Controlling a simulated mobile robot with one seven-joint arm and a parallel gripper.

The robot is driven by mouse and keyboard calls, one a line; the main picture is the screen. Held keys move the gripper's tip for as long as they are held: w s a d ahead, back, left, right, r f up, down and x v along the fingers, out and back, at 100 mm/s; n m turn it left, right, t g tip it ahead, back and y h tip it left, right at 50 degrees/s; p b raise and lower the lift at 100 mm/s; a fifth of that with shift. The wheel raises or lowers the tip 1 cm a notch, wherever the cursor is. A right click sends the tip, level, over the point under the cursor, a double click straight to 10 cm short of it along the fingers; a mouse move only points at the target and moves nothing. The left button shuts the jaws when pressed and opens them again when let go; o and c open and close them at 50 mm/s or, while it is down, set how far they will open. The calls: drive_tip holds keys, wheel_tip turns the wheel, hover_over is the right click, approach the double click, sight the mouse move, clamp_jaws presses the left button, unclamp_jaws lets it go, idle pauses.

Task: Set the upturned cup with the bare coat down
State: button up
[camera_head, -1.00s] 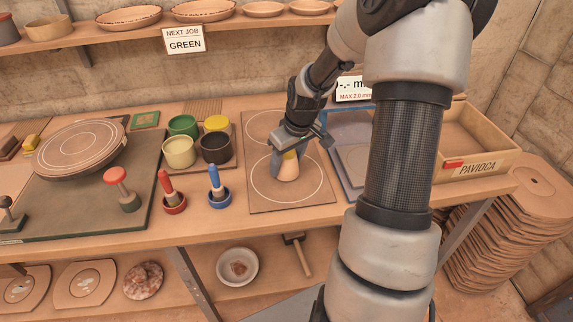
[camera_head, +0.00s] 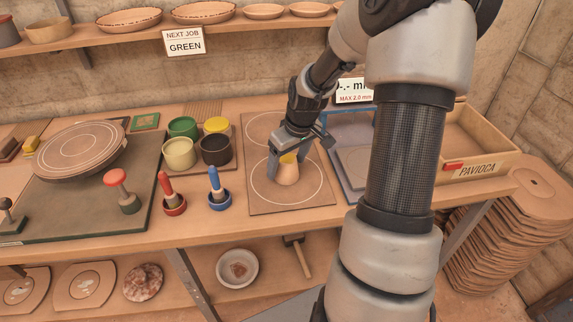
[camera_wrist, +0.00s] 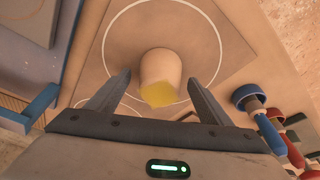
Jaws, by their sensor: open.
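A small cream cup (camera_head: 287,174) stands on a square brown board (camera_head: 262,204), inside the nearer of its two white circles. A yellow patch shows on its upper part. In the wrist view the cup (camera_wrist: 160,66) stands inside the circle line, its yellow patch facing my gripper (camera_wrist: 159,82). My gripper is open, with one finger on each side of the cup and gaps visible between. In the head view my gripper (camera_head: 288,161) reaches down around the cup from above, and the arm partly hides the board's far circle.
A red brush (camera_head: 169,190) and a blue brush (camera_head: 217,187) stand in small bowls nearby. A blue-edged tray (camera_head: 345,160) lies right of the board, with a wooden crate (camera_head: 485,167) beyond.

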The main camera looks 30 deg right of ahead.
sight(294, 176)
drive_tip(key=p+v, duration=0.1)
drive_tip(key=v, duration=0.9)
drive_tip(key=shift+r+p, duration=0.4)
